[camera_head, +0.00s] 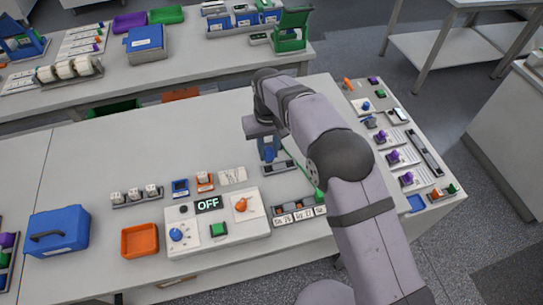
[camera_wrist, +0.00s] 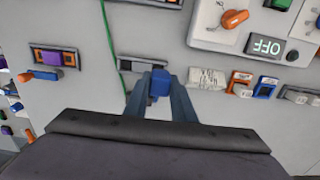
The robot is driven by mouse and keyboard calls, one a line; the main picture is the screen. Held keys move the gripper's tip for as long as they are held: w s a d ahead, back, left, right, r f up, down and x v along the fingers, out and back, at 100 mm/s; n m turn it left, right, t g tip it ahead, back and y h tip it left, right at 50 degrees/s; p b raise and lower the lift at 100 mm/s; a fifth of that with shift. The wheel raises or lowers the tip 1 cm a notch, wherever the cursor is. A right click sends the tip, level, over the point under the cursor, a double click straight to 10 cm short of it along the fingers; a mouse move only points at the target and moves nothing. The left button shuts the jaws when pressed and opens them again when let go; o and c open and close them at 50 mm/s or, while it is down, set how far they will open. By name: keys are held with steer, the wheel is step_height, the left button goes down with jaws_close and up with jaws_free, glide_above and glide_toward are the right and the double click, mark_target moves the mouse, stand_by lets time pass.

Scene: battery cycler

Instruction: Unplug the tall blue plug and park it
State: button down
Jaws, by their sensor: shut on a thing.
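A blue plug (camera_wrist: 158,86) stands between the two fingers of my gripper (camera_wrist: 160,92) in the wrist view, and the fingers are shut on it. In the head view the blue plug (camera_head: 268,152) shows below my gripper (camera_head: 267,146), partly covered by the fingers. A small grey-and-dark holder (camera_head: 286,168) lies on the bench just under and beside the plug. It also shows in the wrist view (camera_wrist: 136,66), just beyond the fingertips. I cannot tell whether the plug's lower end touches the holder or is clear of it.
A white cycler box (camera_head: 216,246) with an OFF display, knobs and a green button stands in front. A green cable (camera_wrist: 108,45) runs beside the holder. A labelled strip (camera_head: 298,213) lies right of the box, an orange tray (camera_head: 140,241) left. The bench behind is clear.

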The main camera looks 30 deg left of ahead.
steer(key=shift+w+a+f, duration=0.4)
steer(key=shift+w+a, duration=0.05)
steer(key=shift+w, duration=0.15)
steer(key=shift+f, duration=0.2)
steer(key=shift+f+b, duration=1.95)
steer(key=shift+f, duration=1.2)
steer(key=shift+f, duration=0.2)
steer(key=c, duration=1.4)
jaws_free()
